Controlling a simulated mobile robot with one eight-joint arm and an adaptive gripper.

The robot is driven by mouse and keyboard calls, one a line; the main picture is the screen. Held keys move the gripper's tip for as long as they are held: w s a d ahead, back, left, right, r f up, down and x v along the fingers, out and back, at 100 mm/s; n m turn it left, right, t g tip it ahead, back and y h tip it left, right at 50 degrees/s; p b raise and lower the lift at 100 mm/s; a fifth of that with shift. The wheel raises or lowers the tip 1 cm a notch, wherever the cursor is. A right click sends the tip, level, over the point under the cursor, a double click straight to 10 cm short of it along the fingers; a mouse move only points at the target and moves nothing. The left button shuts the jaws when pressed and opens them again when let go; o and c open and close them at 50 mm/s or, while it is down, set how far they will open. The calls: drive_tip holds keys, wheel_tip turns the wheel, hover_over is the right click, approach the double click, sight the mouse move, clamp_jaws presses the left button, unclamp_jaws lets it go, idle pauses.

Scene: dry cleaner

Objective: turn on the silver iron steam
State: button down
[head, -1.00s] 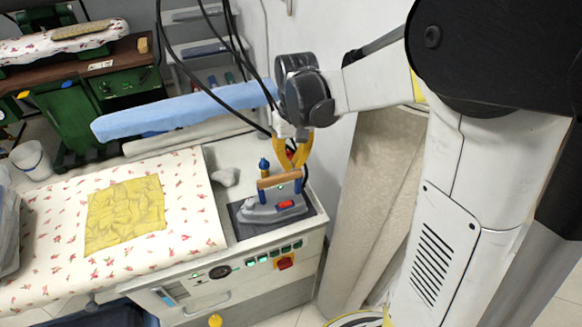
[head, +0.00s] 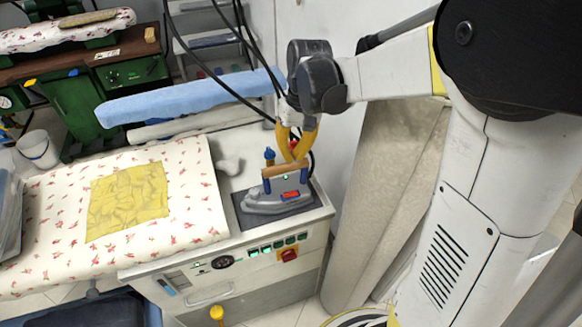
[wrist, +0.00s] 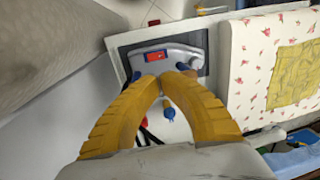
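The silver iron (head: 262,203) stands on a dark rest pad (head: 318,204) at the right end of the ironing station. It has a wooden handle (head: 285,170) on blue posts and a red switch (head: 291,195) on its body; a small green light shows under the handle. In the wrist view the iron's grey body (wrist: 180,55) and red switch (wrist: 155,57) lie just beyond my fingertips. My gripper (head: 297,160) points down at the handle. Its yellow fingers (wrist: 164,77) come together at the tips, with nothing clearly between them. Whether they touch the handle is unclear.
A padded floral board (head: 190,220) with a yellow cloth (head: 128,203) lies left of the iron. The station front has a row of green-lit buttons (head: 278,245) and a red switch (head: 289,255). Black cables hang behind my gripper. A blue padded arm (head: 190,98) lies behind.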

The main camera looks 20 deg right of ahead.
sight(287, 192)
drive_tip(key=f+b, duration=0.1)
drive_tip(key=f, duration=0.3)
drive_tip(key=a+f+b, duration=0.1)
drive_tip(key=f+b, duration=0.1)
drive_tip(key=f, duration=0.2)
drive_tip(key=f+b, duration=0.2)
drive_tip(key=f, duration=0.2)
drive_tip(key=shift+a, duration=0.25)
drive_tip(key=shift+f, duration=0.2)
